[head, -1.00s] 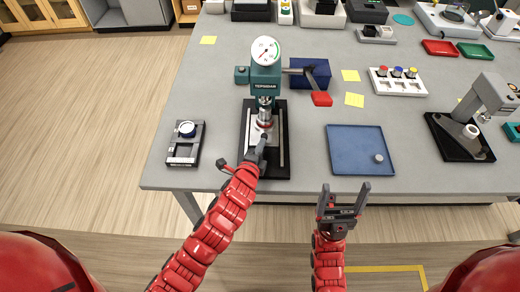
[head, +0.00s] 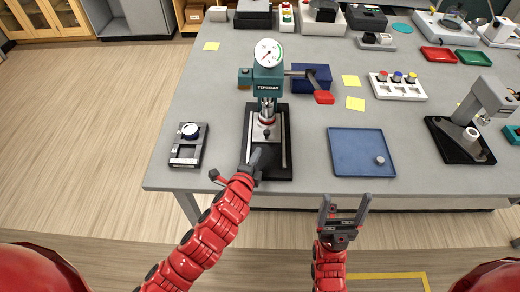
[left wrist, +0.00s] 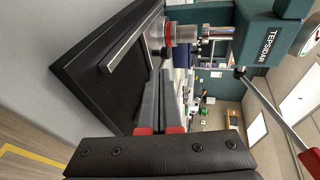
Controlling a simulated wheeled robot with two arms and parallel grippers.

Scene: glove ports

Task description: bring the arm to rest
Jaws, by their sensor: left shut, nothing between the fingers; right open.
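My left gripper (head: 256,158) is shut and empty, over the front part of the press's black base. In the left wrist view its fingers (left wrist: 163,95) lie together, with the press base (left wrist: 85,85) behind them. The teal press (head: 268,80) stands upright with a round dial on top, its ram (head: 266,112) above a metal block. My gripper is in front of the ram and apart from it. My right gripper (head: 343,205) is open and empty in front of the table's front edge, below the blue tray.
The blue tray (head: 350,168) holds a small grey knob (head: 380,160). A black fixture with a round dial (head: 188,146) stands left of the press. A grey stand on a black base (head: 455,145) is at right. Bare table lies between fixture and press.

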